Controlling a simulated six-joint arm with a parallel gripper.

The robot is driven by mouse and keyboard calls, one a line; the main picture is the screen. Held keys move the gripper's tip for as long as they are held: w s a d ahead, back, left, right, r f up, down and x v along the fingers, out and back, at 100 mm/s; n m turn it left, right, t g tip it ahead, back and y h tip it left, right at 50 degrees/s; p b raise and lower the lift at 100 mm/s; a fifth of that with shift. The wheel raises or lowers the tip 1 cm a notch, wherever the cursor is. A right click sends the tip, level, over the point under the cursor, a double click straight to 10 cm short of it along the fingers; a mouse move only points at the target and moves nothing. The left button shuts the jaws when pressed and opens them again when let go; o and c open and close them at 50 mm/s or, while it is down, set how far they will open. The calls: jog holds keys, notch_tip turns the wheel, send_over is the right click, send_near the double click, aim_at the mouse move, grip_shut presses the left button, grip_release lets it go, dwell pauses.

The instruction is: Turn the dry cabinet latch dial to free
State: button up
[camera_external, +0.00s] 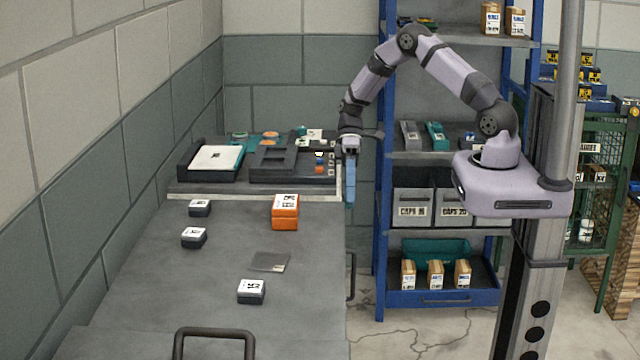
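My gripper (350,190) hangs pointing down at the right edge of the grey bench, beside the raised platform. Its light blue fingers are seen edge-on, so I cannot tell whether they are open or shut. No dry cabinet or latch dial can be clearly made out in this view.
The grey bench (200,285) carries an orange box (285,212), a flat grey plate (269,262) and several small dark boxes with white labels. A raised platform (255,188) at the back holds dark equipment. A blue shelf rack (381,250) stands right of my gripper.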

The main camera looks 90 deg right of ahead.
jog(key=b+v, duration=0.2)
jog(key=v, duration=0.5)
dwell(0.4)
jog(key=shift+d+r, duration=0.1)
jog(key=shift+r, duration=0.05)
